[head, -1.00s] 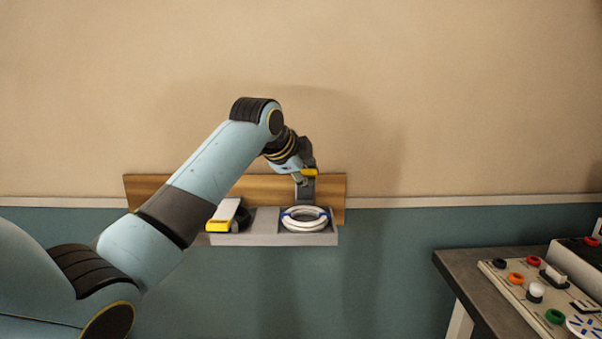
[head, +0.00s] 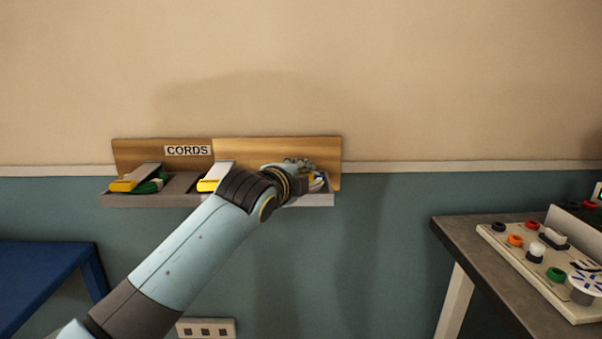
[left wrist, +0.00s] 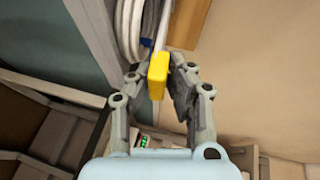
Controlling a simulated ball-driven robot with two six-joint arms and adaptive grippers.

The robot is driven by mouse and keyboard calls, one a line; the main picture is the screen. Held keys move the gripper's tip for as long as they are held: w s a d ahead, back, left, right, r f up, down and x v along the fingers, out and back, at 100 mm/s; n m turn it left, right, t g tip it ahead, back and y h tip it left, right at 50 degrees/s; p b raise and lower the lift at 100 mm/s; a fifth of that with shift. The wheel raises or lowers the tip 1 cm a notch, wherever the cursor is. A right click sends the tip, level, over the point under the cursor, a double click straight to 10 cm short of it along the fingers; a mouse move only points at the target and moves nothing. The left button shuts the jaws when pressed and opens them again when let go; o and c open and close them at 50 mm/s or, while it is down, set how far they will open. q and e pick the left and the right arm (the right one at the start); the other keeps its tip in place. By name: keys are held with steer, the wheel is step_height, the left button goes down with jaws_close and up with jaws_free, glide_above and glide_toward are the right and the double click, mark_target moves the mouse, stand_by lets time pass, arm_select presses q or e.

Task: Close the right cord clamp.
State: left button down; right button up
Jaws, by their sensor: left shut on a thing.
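The right clamp's yellow tip (left wrist: 157,78) sits between the fingertips of my left gripper (left wrist: 160,72) in the left wrist view, and the gripper is shut on it. In the head view my left gripper (head: 307,183) is low over the right compartment of the cord rack, and my wrist hides most of the right clamp. A white cord coil (left wrist: 132,28) with a blue band lies close beyond the yellow tip. I cannot tell whether the lever is fully down. My right gripper is not in view.
The wooden rack board (head: 260,150) with a CORDS sign (head: 188,150) is on the wall. Its left clamp (head: 123,185) and middle clamp (head: 208,184) lie lowered. A blue table (head: 40,275) is at lower left. A table with a control panel (head: 530,265) is at right.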

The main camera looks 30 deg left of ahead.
arm_select(q)
steer(key=shift+f, duration=0.25)
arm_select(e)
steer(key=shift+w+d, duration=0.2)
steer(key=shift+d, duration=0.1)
arm_select(q)
steer(key=c, duration=1.3)
jaws_free()
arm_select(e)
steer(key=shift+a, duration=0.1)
arm_select(q)
steer(key=shift+s+r, duration=0.1)
steer(key=shift+s, duration=0.1)
steer(key=v, duration=1.1)
steer(key=shift+s+d, duration=0.15)
steer(key=shift+s, duration=0.15)
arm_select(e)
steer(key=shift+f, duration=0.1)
